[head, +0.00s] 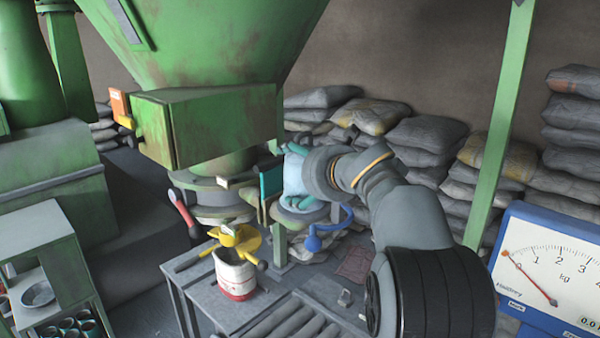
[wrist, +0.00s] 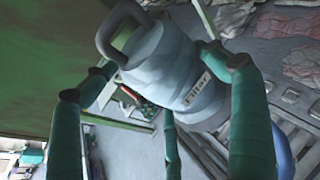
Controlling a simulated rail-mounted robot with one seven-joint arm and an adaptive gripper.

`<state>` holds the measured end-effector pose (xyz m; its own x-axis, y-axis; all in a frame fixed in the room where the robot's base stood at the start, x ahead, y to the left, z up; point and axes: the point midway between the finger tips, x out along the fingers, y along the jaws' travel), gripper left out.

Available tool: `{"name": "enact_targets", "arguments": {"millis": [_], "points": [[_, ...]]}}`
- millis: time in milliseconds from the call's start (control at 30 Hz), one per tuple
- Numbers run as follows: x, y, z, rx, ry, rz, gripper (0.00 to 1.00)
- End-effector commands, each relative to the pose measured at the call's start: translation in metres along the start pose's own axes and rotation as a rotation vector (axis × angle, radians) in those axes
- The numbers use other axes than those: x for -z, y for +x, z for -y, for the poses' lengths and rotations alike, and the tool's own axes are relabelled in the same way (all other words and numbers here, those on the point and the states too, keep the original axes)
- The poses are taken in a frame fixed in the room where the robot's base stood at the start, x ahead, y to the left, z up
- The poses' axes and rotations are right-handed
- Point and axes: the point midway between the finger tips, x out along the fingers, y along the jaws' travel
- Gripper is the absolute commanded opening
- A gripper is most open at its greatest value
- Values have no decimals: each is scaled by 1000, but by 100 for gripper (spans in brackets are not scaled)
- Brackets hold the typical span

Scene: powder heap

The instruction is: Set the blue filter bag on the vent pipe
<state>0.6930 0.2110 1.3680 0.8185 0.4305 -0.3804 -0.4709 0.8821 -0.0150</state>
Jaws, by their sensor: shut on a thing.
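The pale blue filter bag (head: 295,175) is in the grip of my gripper (head: 300,172), beside the green hopper's lower end. In the wrist view the bag (wrist: 172,70) shows a loop handle at its upper left and a "Filter" label. The teal fingers of my gripper (wrist: 165,100) are around it. In the head view a grey round fitting (head: 300,219) lies just below the bag. It may be the top of the vent pipe, but I cannot tell whether the bag touches it. The bag's underside is hidden.
The green hopper (head: 200,40) fills the upper left. A green post (head: 498,120) and a scale dial (head: 550,270) are at right.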

Motion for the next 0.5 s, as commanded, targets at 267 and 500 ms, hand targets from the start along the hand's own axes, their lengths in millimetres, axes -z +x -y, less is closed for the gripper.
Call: {"name": "enact_targets", "arguments": {"millis": [267, 500], "points": [[5, 2, 0, 0, 0, 1, 59], [4, 2, 0, 0, 0, 1, 86]]}}
